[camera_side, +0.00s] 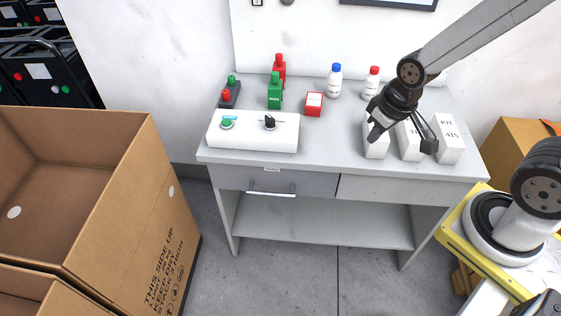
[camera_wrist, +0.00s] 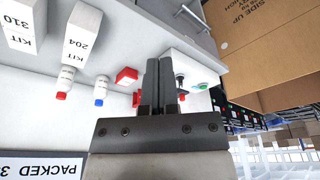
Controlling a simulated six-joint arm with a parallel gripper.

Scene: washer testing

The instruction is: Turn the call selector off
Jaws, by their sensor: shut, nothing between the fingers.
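The call selector (camera_side: 270,122) is a black knob on the right part of a white control box (camera_side: 252,141), with a green button (camera_side: 227,124) to its left. My gripper (camera_side: 374,132) is to the right of the box, in front of the white kit boxes, well apart from the selector. In the wrist view my gripper (camera_wrist: 160,62) has its two dark fingers together with nothing between them. The white box (camera_wrist: 191,62) shows just beyond the fingers, with the dark selector (camera_wrist: 180,79) partly visible beside them. The knob's exact setting is too small to read.
White kit boxes (camera_side: 449,141) stand at the table's right. A red box (camera_side: 313,105), a white bottle with blue cap (camera_side: 335,83) and one with red cap (camera_side: 372,83) stand behind. Green (camera_side: 274,94) and red items stand behind the control box. The table's middle front is clear.

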